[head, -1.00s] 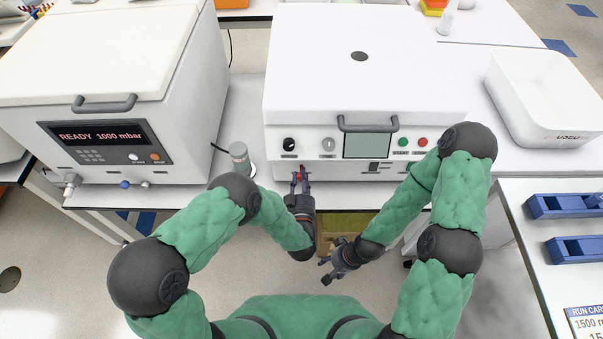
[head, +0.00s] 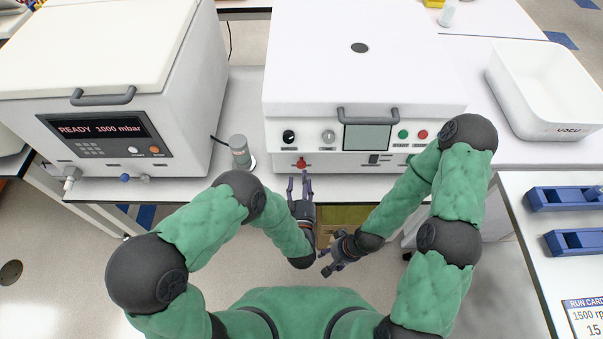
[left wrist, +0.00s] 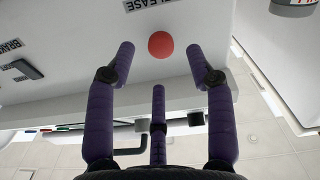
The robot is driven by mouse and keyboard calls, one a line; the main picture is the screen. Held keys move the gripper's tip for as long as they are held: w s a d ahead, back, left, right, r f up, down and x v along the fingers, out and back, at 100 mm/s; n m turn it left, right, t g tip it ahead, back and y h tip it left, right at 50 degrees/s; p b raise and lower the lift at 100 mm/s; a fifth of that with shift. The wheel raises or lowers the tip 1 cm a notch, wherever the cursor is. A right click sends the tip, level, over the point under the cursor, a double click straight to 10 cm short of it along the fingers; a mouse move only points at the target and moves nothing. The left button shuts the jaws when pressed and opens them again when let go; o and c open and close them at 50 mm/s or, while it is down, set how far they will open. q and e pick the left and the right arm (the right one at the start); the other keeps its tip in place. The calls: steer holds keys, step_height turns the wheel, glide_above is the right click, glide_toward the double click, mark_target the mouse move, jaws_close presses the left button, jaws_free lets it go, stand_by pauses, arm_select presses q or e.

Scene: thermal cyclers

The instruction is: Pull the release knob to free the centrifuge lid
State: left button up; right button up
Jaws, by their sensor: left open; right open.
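The centrifuge (head: 362,60) is the white box at the middle back, its white lid down with a dark grey handle (head: 368,112) at the front. The red release knob (head: 301,162) sits low on its front panel, left of centre. In the left wrist view the knob (left wrist: 160,44) is a red ball below the "RELEASE" label. My left gripper (head: 300,184) is open and empty, just in front of the knob and apart from it. In the wrist view its fingers (left wrist: 166,60) stand either side of the knob. My right gripper (head: 328,264) is open and empty, lower and to the right.
A vacuum unit (head: 105,125) reading "READY 1000 mbar" stands at left. A small grey cylinder (head: 239,148) stands between the two machines. A white bin (head: 550,95) is at right. Blue racks (head: 565,200) and a run card (head: 585,318) lie on the right table.

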arm_select(q)
steer(key=s, duration=0.3)
steer(key=shift+s, duration=0.2)
stand_by(0.4)
